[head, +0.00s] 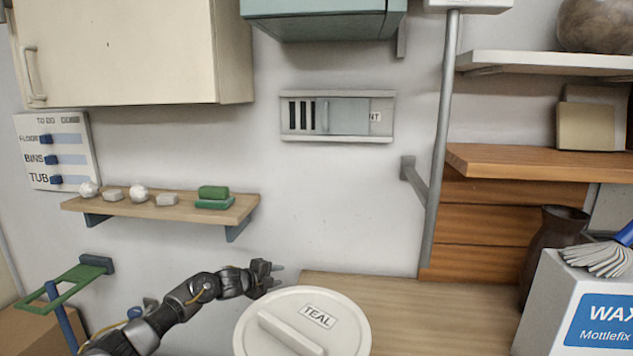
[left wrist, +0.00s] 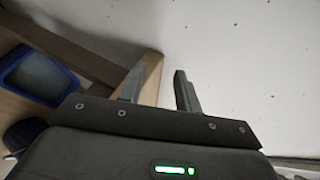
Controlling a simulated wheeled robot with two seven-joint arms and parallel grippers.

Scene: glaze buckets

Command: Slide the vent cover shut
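The vent (head: 337,93) is a pale frame on the wall in the upper middle of the head view. Its grey-blue sliding cover (head: 347,117) sits at the middle and right of the frame and partly hides a label ending in "NT". Dark slots show uncovered at the left, and a thin upright grip is near the cover's left edge. My left gripper (head: 272,268) is well below the vent, apart from it, near the wall above the shelf-side of a white lid. In the left wrist view its two fingers (left wrist: 158,90) are apart with nothing between them. My right gripper is out of view.
A white lid labelled TEAL (head: 343,342) is just below my left gripper. A small wall shelf (head: 165,207) with soap and stones is at left. A grey upright pole (head: 441,150) with a bracket stands right of the vent. A teal box (head: 320,22) hangs above.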

